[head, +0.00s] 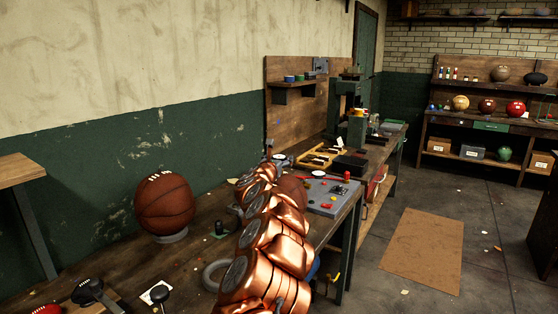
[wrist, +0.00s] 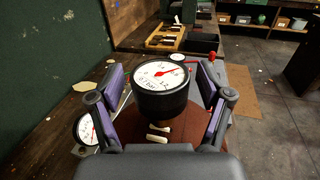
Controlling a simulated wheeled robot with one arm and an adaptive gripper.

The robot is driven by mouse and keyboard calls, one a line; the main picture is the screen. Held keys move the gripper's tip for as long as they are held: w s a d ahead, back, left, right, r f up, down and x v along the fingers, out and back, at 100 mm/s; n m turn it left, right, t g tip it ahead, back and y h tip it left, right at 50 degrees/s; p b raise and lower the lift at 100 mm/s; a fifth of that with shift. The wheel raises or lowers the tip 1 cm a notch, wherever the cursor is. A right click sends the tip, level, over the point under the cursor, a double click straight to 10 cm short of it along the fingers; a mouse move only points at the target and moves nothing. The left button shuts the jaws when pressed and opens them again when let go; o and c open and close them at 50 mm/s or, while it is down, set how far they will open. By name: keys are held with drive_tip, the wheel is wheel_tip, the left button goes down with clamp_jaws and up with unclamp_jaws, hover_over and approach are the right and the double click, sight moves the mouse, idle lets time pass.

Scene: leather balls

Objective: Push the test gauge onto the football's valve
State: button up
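The test gauge (wrist: 160,88), a black round body with a white dial, shows in the wrist view between my gripper's fingers. My gripper (wrist: 161,85) has purple pads on either side of it, with visible gaps, so it looks open. Below the gauge is the reddish-brown football (wrist: 184,134) with white laces. The valve is hidden, and I cannot tell whether the gauge touches it. In the head view the football (head: 291,188) is partly behind my copper arm, and the gauge is not distinguishable.
A basketball (head: 165,205) sits on a ring on the bench at left. Another dial (wrist: 86,128) lies left of my gripper. A grey plate (head: 326,196) with small parts and a wooden tray (head: 322,156) lie farther along the bench. The floor at right is open.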

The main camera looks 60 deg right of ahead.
idle(0.4)
drive_tip(key=shift+s+a, duration=0.3)
drive_tip(key=shift+a, duration=0.15)
drive_tip(key=shift+s+a, duration=0.1)
drive_tip(key=shift+a, duration=0.65)
drive_tip(key=shift+s+a, duration=0.15)
drive_tip(key=shift+a, duration=0.2)
drive_tip(key=v, duration=0.8)
drive_tip(key=shift+a, duration=0.3)
drive_tip(key=shift+s, duration=0.15)
